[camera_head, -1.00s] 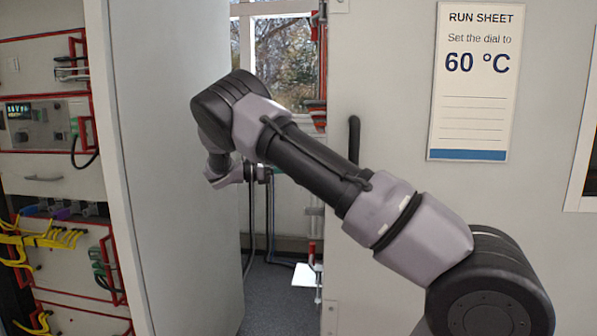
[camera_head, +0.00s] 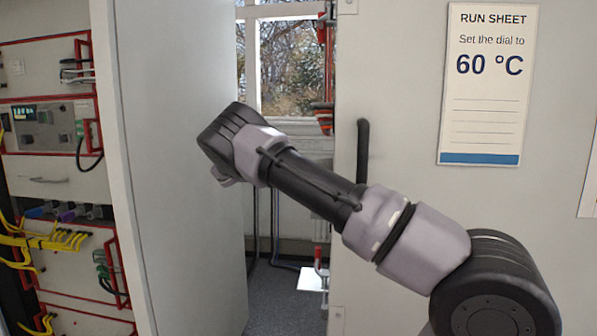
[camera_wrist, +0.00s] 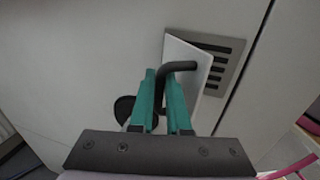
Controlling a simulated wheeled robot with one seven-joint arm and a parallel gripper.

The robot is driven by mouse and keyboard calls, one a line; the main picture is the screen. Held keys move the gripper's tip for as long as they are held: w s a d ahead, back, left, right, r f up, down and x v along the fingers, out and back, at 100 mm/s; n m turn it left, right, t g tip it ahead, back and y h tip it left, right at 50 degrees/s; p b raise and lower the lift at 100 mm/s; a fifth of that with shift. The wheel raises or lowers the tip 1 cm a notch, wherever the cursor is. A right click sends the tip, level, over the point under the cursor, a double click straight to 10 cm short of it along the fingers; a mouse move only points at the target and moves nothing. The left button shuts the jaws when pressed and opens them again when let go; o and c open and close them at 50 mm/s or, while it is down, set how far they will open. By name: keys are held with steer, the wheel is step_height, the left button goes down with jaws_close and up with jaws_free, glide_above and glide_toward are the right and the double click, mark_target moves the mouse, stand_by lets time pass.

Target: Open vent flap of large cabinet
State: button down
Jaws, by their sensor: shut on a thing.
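In the wrist view, the vent flap (camera_wrist: 186,49) is a white plate on a pale cabinet face (camera_wrist: 90,50). It stands tilted away from the face, and a grey vent panel with dark slots (camera_wrist: 232,62) shows behind its right side. A bent black handle (camera_wrist: 184,66) is fixed to the flap. My gripper (camera_wrist: 168,76) has teal fingers, shut on this handle. In the head view my arm reaches toward the tall grey panel at left; my gripper and the flap are hidden there.
A rack with yellow cables (camera_head: 45,240) stands at far left. A grey wall or door with a black handle (camera_head: 362,150) and a run sheet (camera_head: 488,85) is at right. Between them is a gap with open floor (camera_head: 280,305) and a window (camera_head: 287,65).

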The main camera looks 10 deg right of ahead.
steer(key=c, duration=1.2)
jaws_free()
steer(key=shift+d, duration=0.1)
steer(key=shift+o, duration=0.2)
steer(key=a, duration=1.1)
steer(key=shift+w, duration=0.4)
steer(key=shift+s, duration=0.1)
